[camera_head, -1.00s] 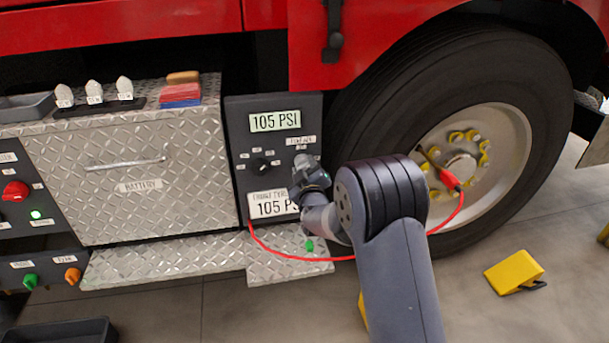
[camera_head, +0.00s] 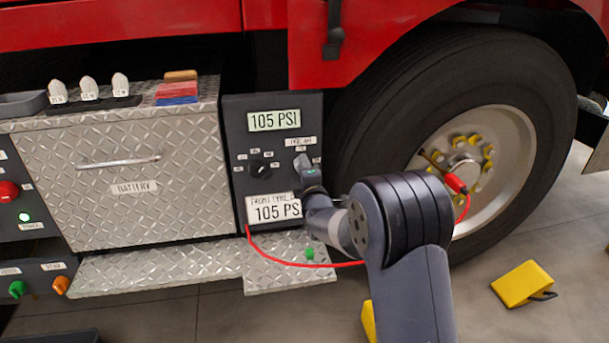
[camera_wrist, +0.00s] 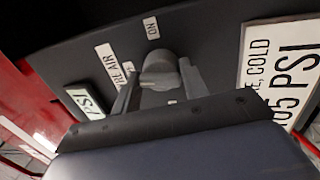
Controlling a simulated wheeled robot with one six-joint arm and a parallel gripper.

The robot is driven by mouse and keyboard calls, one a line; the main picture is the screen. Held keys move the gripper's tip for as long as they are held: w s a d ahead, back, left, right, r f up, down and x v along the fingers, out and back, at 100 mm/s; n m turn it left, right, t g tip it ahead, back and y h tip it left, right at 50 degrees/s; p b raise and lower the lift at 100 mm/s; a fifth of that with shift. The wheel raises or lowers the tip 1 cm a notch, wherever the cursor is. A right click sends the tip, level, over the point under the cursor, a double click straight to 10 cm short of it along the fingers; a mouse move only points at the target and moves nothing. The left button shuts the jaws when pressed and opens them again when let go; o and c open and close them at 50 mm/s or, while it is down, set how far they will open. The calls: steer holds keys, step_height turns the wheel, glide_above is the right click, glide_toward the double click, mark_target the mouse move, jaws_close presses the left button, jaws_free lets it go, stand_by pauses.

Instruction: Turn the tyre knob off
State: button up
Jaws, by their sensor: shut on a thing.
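The tyre knob (camera_wrist: 158,70) is a grey knob on a dark panel (camera_head: 235,165), below the tyre air label (camera_head: 300,141). The wrist view shows that label (camera_wrist: 118,62) and an ON label (camera_wrist: 152,27) beside the knob. My gripper (camera_head: 305,168) is at the knob, and in the wrist view its two fingers (camera_wrist: 158,88) stand on either side, shut on it. My gripper hides most of the knob in the head view. The knob's exact pointing direction is hard to tell.
A black selector knob (camera_head: 258,168) sits left on the panel. A red hose (camera_head: 300,261) runs from the panel to the wheel (camera_head: 490,165). A metal step (camera_head: 285,275) juts out below.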

steer(key=shift+f+n+b, duration=0.25)
steer(key=shift+n+b, duration=0.2)
steer(key=shift+n, duration=0.85)
steer(key=o, duration=0.6)
steer(key=shift+o, duration=1.4)
steer(key=shift+r, duration=0.15)
steer(key=shift+s, duration=0.1)
steer(key=p+v, duration=0.2)
steer(key=v, duration=0.8)
steer(key=shift+s+d, duration=0.2)
steer(key=shift+s, duration=0.1)
steer(key=shift+w, duration=0.15)
steer(key=b+x, duration=0.2)
steer(key=x, duration=0.8)
steer(key=shift+w+a, duration=0.2)
steer(key=shift+w, duration=0.1)
steer(key=shift+s, duration=0.15)
